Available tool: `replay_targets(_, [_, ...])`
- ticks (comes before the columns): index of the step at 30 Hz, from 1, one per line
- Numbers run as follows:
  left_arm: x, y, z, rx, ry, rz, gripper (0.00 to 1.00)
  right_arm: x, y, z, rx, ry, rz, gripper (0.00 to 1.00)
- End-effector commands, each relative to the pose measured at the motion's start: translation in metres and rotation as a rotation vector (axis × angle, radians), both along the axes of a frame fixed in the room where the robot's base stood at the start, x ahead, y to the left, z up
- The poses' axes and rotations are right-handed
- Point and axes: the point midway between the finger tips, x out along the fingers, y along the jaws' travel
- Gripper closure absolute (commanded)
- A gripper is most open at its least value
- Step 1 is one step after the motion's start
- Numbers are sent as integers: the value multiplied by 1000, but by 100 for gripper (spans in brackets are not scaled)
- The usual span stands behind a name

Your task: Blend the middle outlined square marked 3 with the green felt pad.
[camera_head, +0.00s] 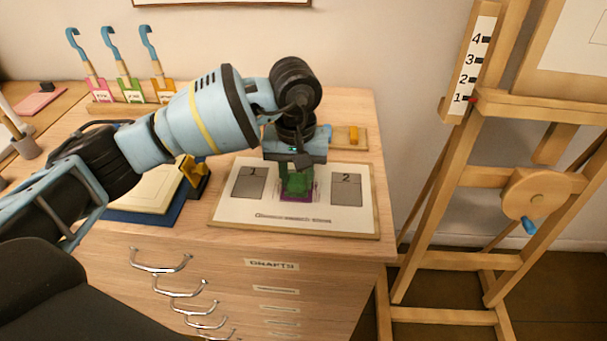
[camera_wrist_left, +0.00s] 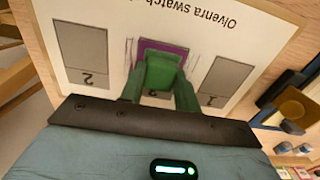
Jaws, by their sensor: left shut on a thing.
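The swatch sheet (camera_head: 335,218) lies on a board on the wooden chest. Grey squares marked 1 (camera_head: 249,187) and 2 (camera_head: 346,190) flank a middle square (camera_head: 296,197), which shows purple around its edge with stray marks at its sides. My left gripper (camera_head: 297,170) is above the middle square, shut on the green felt pad (camera_head: 297,184). The pad sits over that square and hides most of it, its number largely included; touching or just above, I cannot tell. In the left wrist view the green pad (camera_wrist_left: 162,72) overlaps the purple square (camera_wrist_left: 170,46). My right gripper is not in view.
A wooden tray with a yellow-orange block (camera_head: 353,136) stands behind the sheet. Hooked blue tools (camera_head: 120,65) stand in a rack at back left. A blue folder with cream paper (camera_head: 148,195) lies left of the sheet. An easel (camera_head: 500,180) stands to the right.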

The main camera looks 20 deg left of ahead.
Motion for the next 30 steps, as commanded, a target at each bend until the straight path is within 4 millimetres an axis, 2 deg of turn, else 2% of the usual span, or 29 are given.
replay_targets(8, [-1, 3, 0, -1, 1, 0, 86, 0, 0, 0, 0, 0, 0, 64])
replay_targets(21, [-8, 26, -2, -1, 1, -1, 86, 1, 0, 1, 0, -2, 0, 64])
replay_targets(30, [-8, 27, -5, 0, 1, 0, 86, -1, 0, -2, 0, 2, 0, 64])
